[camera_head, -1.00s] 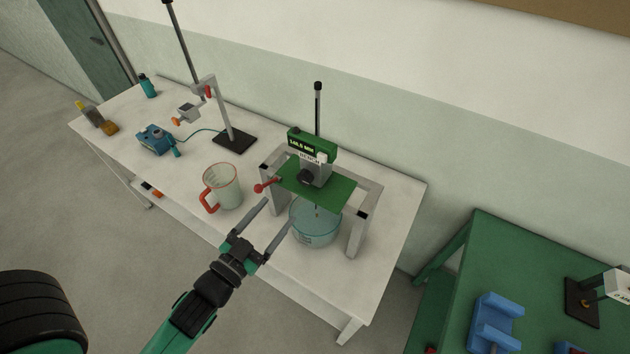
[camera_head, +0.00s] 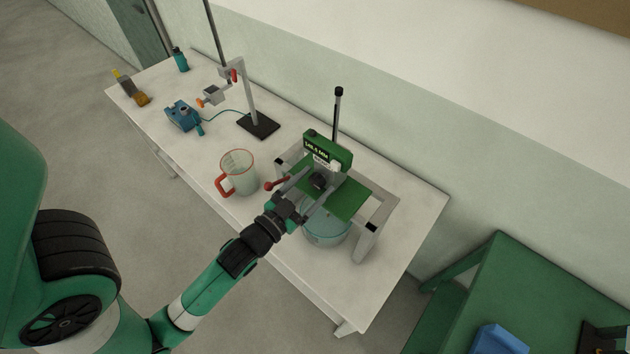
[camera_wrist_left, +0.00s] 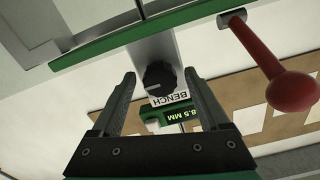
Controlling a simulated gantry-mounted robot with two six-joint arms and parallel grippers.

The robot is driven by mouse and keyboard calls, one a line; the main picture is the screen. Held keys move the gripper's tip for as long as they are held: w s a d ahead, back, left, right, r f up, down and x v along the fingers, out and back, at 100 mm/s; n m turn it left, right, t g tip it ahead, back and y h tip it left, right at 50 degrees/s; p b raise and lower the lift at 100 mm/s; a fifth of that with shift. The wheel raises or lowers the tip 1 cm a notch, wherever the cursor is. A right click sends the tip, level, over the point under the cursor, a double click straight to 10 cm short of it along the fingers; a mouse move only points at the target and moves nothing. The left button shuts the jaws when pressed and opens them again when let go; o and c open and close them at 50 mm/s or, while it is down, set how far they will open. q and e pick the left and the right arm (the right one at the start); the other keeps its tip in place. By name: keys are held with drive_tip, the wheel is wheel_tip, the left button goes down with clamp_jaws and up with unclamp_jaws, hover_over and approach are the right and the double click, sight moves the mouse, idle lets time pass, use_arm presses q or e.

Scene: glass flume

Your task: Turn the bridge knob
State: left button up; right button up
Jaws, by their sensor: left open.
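The bridge knob (camera_wrist_left: 159,76) is a round black knob on a grey block above a label reading BENCH in the left wrist view. In the head view the knob (camera_head: 319,181) sits on the green bridge plate (camera_head: 347,201), below the green display box (camera_head: 328,150). My left gripper (camera_head: 308,182) is open in front of the knob. In the left wrist view its two fingers (camera_wrist_left: 161,88) stand on either side of the knob with a gap to each. Whether the fingertips reach the knob's depth is hard to tell. My right gripper is not in view.
A lever with a red ball end (camera_wrist_left: 291,92) juts out right of the fingers in the left wrist view. A glass basin (camera_head: 325,232) stands under the bridge. A red-handled jug (camera_head: 238,174) and a stand base (camera_head: 258,126) are to the left.

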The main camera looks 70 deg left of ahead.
use_arm(q)
clamp_jaws()
drive_tip(key=m+p, duration=0.2)
drive_tip(key=m, duration=0.1)
drive_tip(key=shift+r, duration=0.25)
drive_tip(key=shift+f+m, duration=0.15)
drive_tip(key=shift+m, duration=0.75)
unclamp_jaws()
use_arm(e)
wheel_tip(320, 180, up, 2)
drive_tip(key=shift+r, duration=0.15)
use_arm(q)
drive_tip(key=shift+s+f, duration=0.1)
